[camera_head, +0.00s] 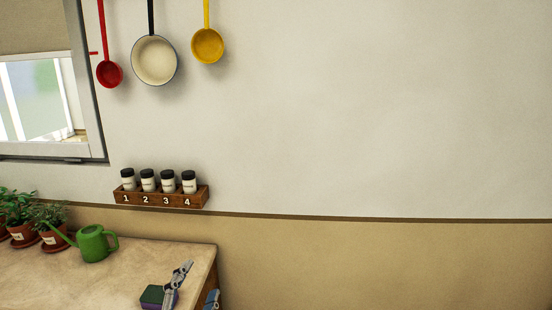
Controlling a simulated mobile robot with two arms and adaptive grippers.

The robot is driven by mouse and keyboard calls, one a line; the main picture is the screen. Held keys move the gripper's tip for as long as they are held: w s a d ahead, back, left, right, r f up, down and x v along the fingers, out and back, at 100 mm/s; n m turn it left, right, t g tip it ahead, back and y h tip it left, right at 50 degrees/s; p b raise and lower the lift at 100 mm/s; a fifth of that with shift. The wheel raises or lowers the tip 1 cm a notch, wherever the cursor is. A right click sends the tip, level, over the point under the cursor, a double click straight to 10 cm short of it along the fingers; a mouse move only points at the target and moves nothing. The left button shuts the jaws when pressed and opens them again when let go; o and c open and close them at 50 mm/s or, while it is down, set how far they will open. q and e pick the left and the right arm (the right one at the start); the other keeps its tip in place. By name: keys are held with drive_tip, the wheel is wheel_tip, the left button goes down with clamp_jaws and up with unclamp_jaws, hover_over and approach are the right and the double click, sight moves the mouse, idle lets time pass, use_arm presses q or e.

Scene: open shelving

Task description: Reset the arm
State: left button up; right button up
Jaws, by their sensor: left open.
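My left gripper (199,281) shows at the bottom of the head view, low over the front right corner of the wooden counter (125,262). Its two grey fingers are spread apart, with nothing seen between them. A green and purple block, perhaps a sponge (151,296), lies on the counter just left of the nearer finger. I cannot tell whether they touch. The rest of my left arm is below the picture. My right gripper is not in view.
A green watering can (93,244) and potted plants (54,238) stand on the counter at left. A numbered wooden rack (160,199) with several jars is at the wall. Pans (155,60) hang above. The right side shows bare wall.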

use_arm(q)
drive_tip(key=s+a+f+n+g+y, duration=0.1)
drive_tip(key=s+a+f+n+g, duration=0.15)
drive_tip(key=f, duration=0.35)
drive_tip(key=s+a+f+n+g+y, duration=0.1)
drive_tip(key=s+a+f+n+g, duration=0.1)
drive_tip(key=s+f+n+g, duration=0.5)
drive_tip(key=s+f+g, duration=0.2)
drive_tip(key=s+f, duration=0.55)
drive_tip(key=s+f+n+g, duration=0.1)
drive_tip(key=s+f+g, duration=0.35)
drive_tip(key=s, duration=0.75)
wheel_tip(320, 180, down, 27)
drive_tip(key=s, duration=0.2)
drive_tip(key=s+a+f+g, duration=0.1)
drive_tip(key=s+a+f, duration=0.1)
drive_tip(key=s+f, duration=1.4)
drive_tip(key=shift+s+a, duration=0.25)
drive_tip(key=shift+s, duration=0.15)
